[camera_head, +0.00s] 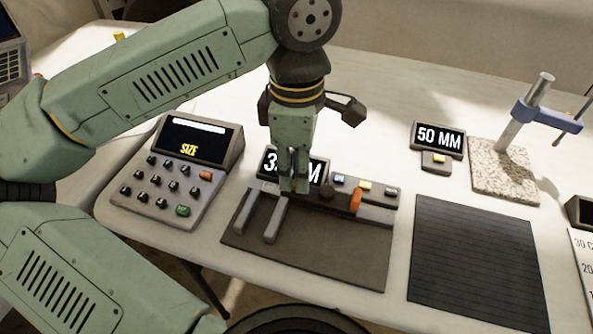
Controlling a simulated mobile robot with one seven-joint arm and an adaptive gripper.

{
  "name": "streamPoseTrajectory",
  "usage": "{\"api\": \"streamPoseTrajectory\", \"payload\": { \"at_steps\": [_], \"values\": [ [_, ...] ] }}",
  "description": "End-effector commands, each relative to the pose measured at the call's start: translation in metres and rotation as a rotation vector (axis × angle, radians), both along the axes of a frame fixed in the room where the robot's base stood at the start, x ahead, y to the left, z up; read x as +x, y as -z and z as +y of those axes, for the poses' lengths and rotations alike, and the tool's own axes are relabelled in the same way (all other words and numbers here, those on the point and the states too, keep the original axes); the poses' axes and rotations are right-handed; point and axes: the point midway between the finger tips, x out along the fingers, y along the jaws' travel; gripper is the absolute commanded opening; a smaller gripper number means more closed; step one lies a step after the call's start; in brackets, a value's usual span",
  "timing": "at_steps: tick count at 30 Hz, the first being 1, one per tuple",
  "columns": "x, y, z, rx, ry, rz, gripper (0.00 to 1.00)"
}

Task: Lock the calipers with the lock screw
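The calipers (376,212) lie on a dark mat (330,262) at the middle of the table, with two grey jaws (274,221) pointing toward the front. An orange wheel (356,201) stands on their right part. A small dark knob (327,192), perhaps the lock screw, sits on the slider just right of my gripper. My gripper (295,187) points down over the calipers' slider, left of that knob. Its fingers are close together; I cannot tell whether they touch each other, the slider or something small between them. The fingers hide part of the slider.
A display (268,163) behind the calipers is partly hidden by my gripper. A keypad box (170,177) stands left. At right are a ribbed dark mat (475,262), a "50 MM" display (438,139) and a clamp stand on a granite block (503,178).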

Motion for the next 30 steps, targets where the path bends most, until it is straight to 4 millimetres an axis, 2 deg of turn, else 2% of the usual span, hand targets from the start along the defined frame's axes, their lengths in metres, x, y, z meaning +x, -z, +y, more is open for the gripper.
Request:
{"api": "streamPoseTrajectory", "payload": {
  "at_steps": [9,15,21,30],
  "values": [
    [0.000,-0.068,-0.001,-0.001,0.000,-0.002,0.24],
    [0.000,-0.096,0.000,-0.002,0.000,0.000,0.24],
    [0.000,-0.105,0.000,-0.001,0.001,0.000,0.24],
    [0.000,-0.105,0.000,-0.001,0.001,0.000,0.24]
  ]
}}
